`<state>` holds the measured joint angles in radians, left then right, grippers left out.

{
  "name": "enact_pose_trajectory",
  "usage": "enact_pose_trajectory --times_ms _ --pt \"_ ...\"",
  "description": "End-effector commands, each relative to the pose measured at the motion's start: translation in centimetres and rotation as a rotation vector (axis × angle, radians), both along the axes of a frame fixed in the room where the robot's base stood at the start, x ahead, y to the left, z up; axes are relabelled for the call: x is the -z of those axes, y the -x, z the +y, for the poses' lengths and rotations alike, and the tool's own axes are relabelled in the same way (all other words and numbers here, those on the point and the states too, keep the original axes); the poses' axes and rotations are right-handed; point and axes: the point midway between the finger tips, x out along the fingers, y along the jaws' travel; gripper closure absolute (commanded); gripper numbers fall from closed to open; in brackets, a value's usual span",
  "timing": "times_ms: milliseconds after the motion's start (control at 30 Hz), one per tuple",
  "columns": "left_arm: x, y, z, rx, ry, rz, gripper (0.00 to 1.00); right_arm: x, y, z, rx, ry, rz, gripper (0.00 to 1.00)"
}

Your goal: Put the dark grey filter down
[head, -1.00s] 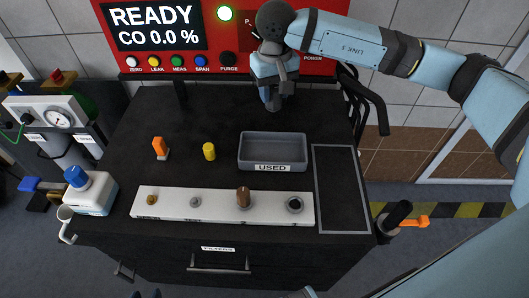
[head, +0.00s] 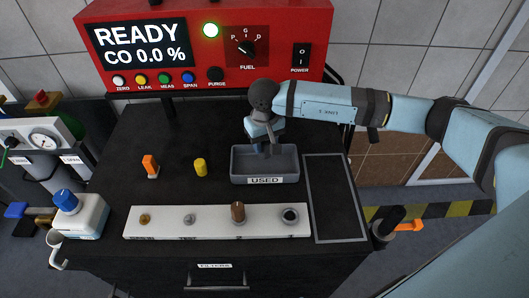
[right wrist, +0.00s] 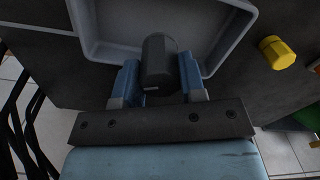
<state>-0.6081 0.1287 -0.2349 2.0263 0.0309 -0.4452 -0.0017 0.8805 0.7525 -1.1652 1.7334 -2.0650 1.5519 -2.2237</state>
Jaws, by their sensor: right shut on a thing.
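My right gripper (head: 264,148) is at the back of the grey tray labelled USED (head: 239,179), seen from above in the head view. In the right wrist view its two blue fingers (right wrist: 158,82) are shut on the dark grey filter (right wrist: 157,58), a short dark cylinder. The filter lies against the view of the tray's inside, and the tray's pale rim (right wrist: 243,22) shows around it. I cannot tell whether the filter touches the tray floor. In the head view the filter is hidden by the gripper. My left gripper is not in view.
A white rack (head: 170,229) with several fittings lies in front of the tray. A yellow cylinder (head: 200,167) and an orange piece (head: 151,165) stand left of it. An empty outlined area (head: 333,205) is at the right. The red analyser panel (head: 285,20) stands behind.

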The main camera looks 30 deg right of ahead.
Motion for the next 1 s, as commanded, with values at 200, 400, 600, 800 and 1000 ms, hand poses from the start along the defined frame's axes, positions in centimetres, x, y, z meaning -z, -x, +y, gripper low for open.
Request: enact_pose_trajectory --times_ms 200,400,600,800,1000 --pt "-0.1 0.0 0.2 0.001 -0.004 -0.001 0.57 2.0 0.1 0.1 -0.002 -0.001 0.003 0.95" --pt "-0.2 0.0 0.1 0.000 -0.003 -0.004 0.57 4.5 0.0 0.0 0.000 0.000 0.001 0.95" --pt "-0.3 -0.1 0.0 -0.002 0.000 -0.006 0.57 4.5 0.0 0.0 -0.001 0.000 0.000 0.95" --pt "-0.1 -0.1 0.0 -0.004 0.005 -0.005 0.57 4.9 0.0 0.0 -0.001 0.000 0.000 0.56" --pt "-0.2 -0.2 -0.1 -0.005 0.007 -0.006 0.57 4.8 0.0 0.0 -0.001 0.000 0.000 0.37"
